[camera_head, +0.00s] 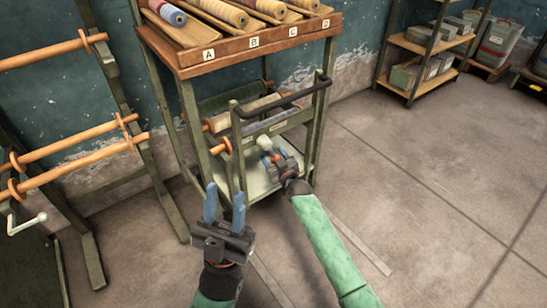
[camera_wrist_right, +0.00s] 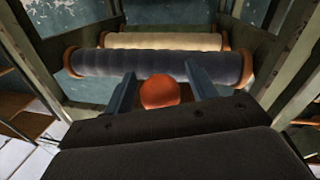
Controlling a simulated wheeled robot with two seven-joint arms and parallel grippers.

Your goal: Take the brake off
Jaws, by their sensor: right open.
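An orange-red ball-shaped knob (camera_wrist_right: 160,92) shows between the two blue fingers of my right gripper (camera_wrist_right: 162,86) in the right wrist view. The jaws are open, with the knob near the fingers; I cannot tell whether they touch it. In the head view my right gripper (camera_head: 283,163) reaches in at the lower front of the green spool cart (camera_head: 237,155). What the knob is fixed to is hidden behind the gripper body. My left gripper (camera_head: 225,203) is open and empty, fingers pointing up, in front of the cart's left side.
Two large rolls, one dark blue (camera_wrist_right: 160,66) and one pale (camera_wrist_right: 160,41), lie across the cart beyond the knob. A wooden-barred rack (camera_head: 80,165) stands left.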

